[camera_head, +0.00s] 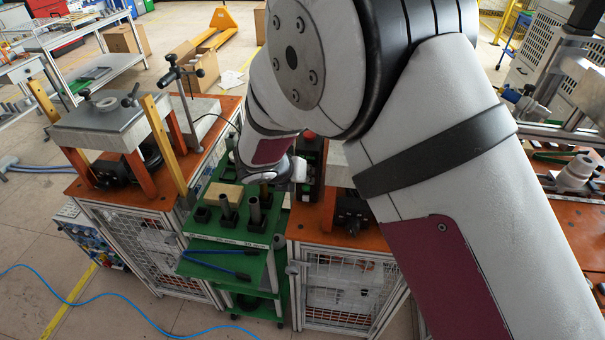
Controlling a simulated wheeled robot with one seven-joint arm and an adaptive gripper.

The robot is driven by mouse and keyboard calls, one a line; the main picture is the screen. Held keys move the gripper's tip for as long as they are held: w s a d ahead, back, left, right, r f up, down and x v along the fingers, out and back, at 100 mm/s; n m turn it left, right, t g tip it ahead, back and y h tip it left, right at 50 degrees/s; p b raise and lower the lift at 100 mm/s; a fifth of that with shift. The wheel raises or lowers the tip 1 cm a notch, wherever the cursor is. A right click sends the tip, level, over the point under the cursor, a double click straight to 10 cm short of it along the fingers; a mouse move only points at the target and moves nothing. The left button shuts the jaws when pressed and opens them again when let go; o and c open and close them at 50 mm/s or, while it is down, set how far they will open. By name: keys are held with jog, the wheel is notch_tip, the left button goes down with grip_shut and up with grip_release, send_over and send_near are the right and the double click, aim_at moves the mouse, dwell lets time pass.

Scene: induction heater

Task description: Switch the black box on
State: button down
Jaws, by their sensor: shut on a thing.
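The end of my arm, with my gripper (297,170), is in front of the box's left side. Only a small pale piece and dark parts of the gripper show. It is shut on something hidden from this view. I cannot tell whether that is part of the box, nor how the box's switch is set.
A green trolley (225,259) with dark upright posts and a blue-handled tool stands below my gripper. Orange-topped benches (130,199) with wire-mesh sides flank it. A blue cable (62,297) crosses the floor at the left. Cardboard boxes (197,68) and a yellow pallet truck (222,22) are behind.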

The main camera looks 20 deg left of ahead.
jog(key=shift+g, duration=0.4)
jog(key=c, duration=1.5)
grip_release()
jog(key=v, duration=1.2)
jog(key=shift+s, duration=0.1)
